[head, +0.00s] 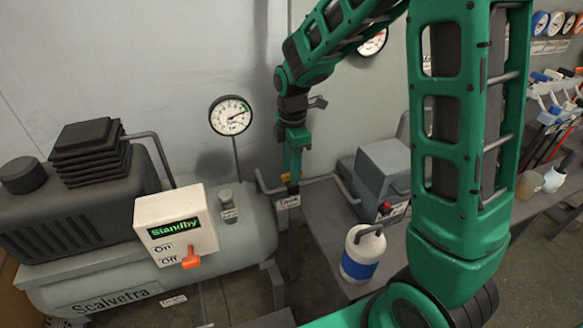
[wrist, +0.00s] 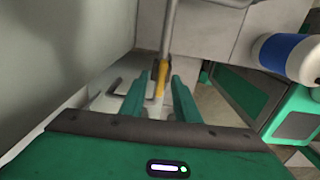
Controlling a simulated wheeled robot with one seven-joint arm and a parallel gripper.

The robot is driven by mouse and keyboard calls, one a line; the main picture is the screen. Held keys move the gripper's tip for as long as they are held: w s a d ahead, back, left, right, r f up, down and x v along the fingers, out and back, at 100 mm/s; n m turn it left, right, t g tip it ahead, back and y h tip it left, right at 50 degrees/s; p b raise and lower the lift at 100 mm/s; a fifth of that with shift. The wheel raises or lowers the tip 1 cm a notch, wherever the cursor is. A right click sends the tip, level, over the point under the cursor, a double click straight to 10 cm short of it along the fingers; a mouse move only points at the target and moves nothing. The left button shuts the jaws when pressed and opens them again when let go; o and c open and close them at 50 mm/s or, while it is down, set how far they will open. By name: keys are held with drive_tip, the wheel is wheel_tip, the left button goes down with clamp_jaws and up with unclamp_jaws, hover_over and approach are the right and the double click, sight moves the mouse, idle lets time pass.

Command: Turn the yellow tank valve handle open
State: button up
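The yellow tank valve handle (head: 287,177) is small and sits on the pipe just above the tag reading "Tank" (head: 288,201). In the wrist view the yellow handle (wrist: 161,75) shows between the tips of my two green fingers. My gripper (head: 293,168) points down at the handle, and its fingertips hide part of it. In the wrist view my gripper (wrist: 162,80) has its fingers apart, one on each side of the handle, with a gap still visible. I cannot tell whether either finger touches it.
The grey compressor tank (head: 130,275) stands at left, with a control box (head: 177,222) reading "Standby" and a round gauge (head: 231,115) above. A grey pipe (head: 318,180) runs by the valve. A white and blue bottle (head: 361,252) stands on the bench to the right.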

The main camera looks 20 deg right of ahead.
wheel_tip(320, 180, up, 10)
drive_tip(key=shift+r, duration=0.15)
idle(0.3)
drive_tip(key=shift+w, duration=0.1)
drive_tip(key=s+d+r+m, duration=0.2)
drive_tip(key=s+d+m, duration=0.5)
drive_tip(key=s+d, duration=0.15)
drive_tip(key=s+d+f+m, duration=0.1)
drive_tip(key=s+d+m, duration=0.3)
drive_tip(key=s+m, duration=0.4)
drive_tip(key=s+d+f+m, duration=0.1)
drive_tip(key=s+d+m, duration=0.4)
drive_tip(key=s+m, duration=0.4)
drive_tip(key=s, duration=0.4)
drive_tip(key=shift+f+m, duration=0.3)
drive_tip(key=shift+s, duration=0.1)
